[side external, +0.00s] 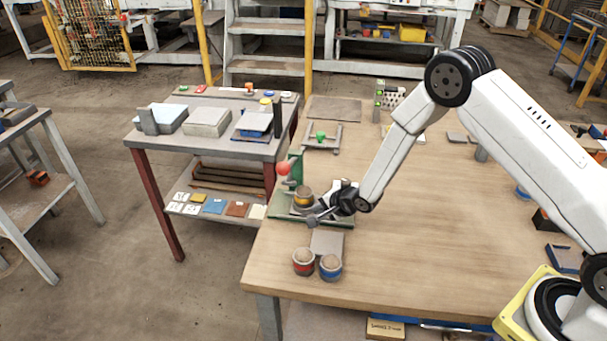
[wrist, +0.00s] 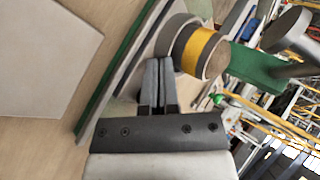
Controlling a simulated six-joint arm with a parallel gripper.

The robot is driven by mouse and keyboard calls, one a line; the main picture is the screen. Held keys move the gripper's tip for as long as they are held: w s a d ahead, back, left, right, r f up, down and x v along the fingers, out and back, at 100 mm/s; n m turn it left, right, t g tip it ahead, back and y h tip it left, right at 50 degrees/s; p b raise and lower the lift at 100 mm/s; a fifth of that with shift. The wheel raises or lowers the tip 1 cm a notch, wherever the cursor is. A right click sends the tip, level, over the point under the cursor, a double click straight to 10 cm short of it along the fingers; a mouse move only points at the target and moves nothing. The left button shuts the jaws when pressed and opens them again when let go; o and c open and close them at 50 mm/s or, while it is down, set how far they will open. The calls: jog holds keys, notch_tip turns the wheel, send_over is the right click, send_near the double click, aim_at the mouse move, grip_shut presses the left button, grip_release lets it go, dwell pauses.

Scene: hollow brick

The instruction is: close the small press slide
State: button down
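The small press stands on the left part of the wooden table, with a green base plate (side external: 283,231), a green upright (side external: 296,166) and a red ball knob (side external: 284,168). A cup with a yellow band (side external: 303,198) sits in the press; it shows in the wrist view (wrist: 201,52) just beyond my fingertips. My gripper (side external: 328,200) is low over the press, right of the cup. In the wrist view its fingers (wrist: 158,82) are together with nothing visible between them. I cannot tell whether they touch the slide. My gripper and the cup partly hide the slide.
A red-banded cup (side external: 303,262) and a blue-banded cup (side external: 330,267) stand near the table's front edge, by a grey plate (side external: 327,242). A frame with a green knob (side external: 320,136) lies behind the press. The tabletop (side external: 420,240) to the right is mostly clear.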

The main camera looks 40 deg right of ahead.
aim_at(299, 208)
jog(key=shift+w+a, duration=1.5)
jog(key=shift+a, duration=0.1)
jog(key=shift+s, duration=0.1)
jog(key=shift+s+d, duration=0.25)
jog(key=shift+s, duration=0.5)
jog(key=s, duration=0.1)
jog(key=s+d, duration=0.1)
jog(key=shift+s+r, duration=0.15)
jog(key=shift+s, duration=0.15)
jog(key=v, duration=0.9)
jog(key=shift+s+r, duration=0.2)
jog(key=shift+s, duration=0.05)
jog(key=shift+d, duration=0.1)
